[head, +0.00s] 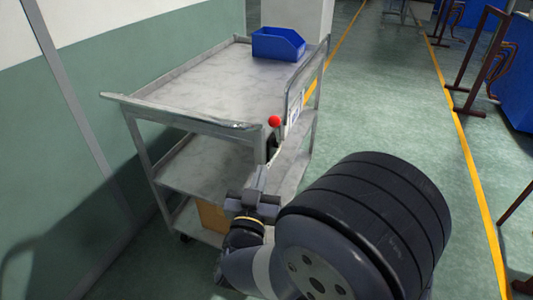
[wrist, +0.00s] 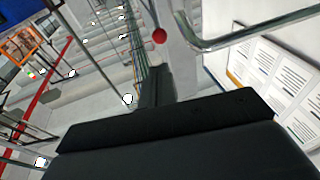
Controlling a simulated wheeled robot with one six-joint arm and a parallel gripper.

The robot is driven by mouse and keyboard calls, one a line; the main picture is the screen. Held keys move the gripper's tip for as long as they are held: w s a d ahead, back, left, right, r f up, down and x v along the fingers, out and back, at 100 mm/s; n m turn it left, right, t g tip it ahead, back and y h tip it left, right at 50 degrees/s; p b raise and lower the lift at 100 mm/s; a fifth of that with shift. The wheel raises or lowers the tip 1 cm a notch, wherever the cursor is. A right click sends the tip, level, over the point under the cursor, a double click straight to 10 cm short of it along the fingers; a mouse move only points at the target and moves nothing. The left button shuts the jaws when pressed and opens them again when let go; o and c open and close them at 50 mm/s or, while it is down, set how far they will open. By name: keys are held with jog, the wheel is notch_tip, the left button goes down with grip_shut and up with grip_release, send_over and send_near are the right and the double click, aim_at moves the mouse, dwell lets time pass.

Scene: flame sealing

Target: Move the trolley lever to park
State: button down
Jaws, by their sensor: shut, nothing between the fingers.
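The grey metal trolley (head: 205,85) stands left of centre in the head view. The lever's red ball knob (head: 275,121) sits at the trolley's near right corner, just below the top shelf's level. The knob also shows near the top centre of the wrist view (wrist: 159,35). My gripper (head: 262,172) is shut and empty, just below the knob and beside the corner post. In the wrist view, my dark gripper (wrist: 156,85) points toward the knob, with a small gap in the picture. The lever's shaft and its marked positions cannot be made out clearly.
A blue bin (head: 278,44) stands at the top shelf's far end. The trolley's bent side rail (wrist: 250,30) runs close to the knob, with a printed sign (wrist: 275,75) beside it. A brown box (head: 213,216) is on the bottom shelf. Open floor (head: 385,110) lies right.

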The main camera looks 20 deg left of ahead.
aim_at(275, 122)
jog(key=p+x, duration=0.1)
jog(key=x, duration=1.2)
jog(key=shift+r+p, duration=0.1)
jog(key=shift+p, duration=0.2)
jog(key=shift+w+d+r, duration=0.1)
jog(key=shift+w+r, duration=0.7)
jog(key=shift+w, duration=0.15)
jog(key=shift+f, duration=0.1)
